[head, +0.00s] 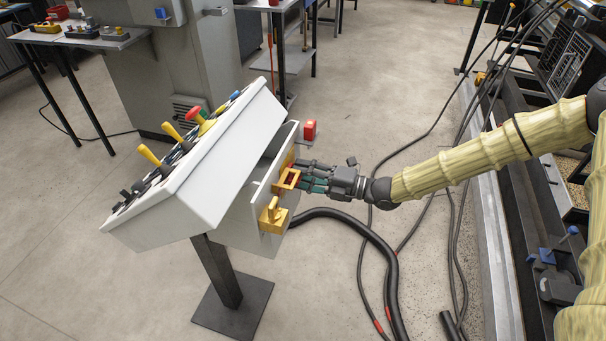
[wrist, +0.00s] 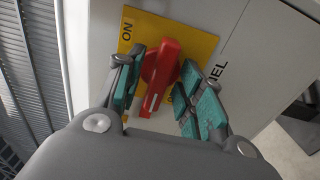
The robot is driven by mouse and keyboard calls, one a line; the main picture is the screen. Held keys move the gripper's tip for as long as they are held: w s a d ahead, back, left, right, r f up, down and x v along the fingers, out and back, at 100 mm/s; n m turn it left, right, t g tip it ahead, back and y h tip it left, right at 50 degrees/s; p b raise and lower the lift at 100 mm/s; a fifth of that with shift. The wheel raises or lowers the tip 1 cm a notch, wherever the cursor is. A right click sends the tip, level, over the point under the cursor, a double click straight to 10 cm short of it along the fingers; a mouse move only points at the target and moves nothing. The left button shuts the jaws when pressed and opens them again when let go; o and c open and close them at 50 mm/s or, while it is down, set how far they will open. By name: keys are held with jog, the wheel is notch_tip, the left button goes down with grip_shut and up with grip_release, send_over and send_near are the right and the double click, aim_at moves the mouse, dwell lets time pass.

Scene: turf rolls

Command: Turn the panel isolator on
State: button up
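The panel isolator shows in the wrist view as a red handle (wrist: 161,76) on a yellow plate (wrist: 199,42). "ON" is printed at the plate's upper left, and lettering starting with "O" at its lower edge is partly hidden. The handle slants slightly, its upper end leaning right. In the head view my gripper (head: 304,179) is at the side of the grey cabinet (head: 242,228), and the red handle is mostly hidden.
A yellow rotary switch (head: 271,213) is on the same cabinet face, just nearer the camera. The sloped console top (head: 203,170) carries levers and a red mushroom button (head: 194,114). Black cables (head: 388,262) run below my arm.

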grip_shut()
jog(key=shift+m, duration=0.3)
jog(key=shift+m+b, duration=0.45)
jog(key=shift+m, duration=8.15)
jog(key=shift+r, duration=0.1)
grip_release()
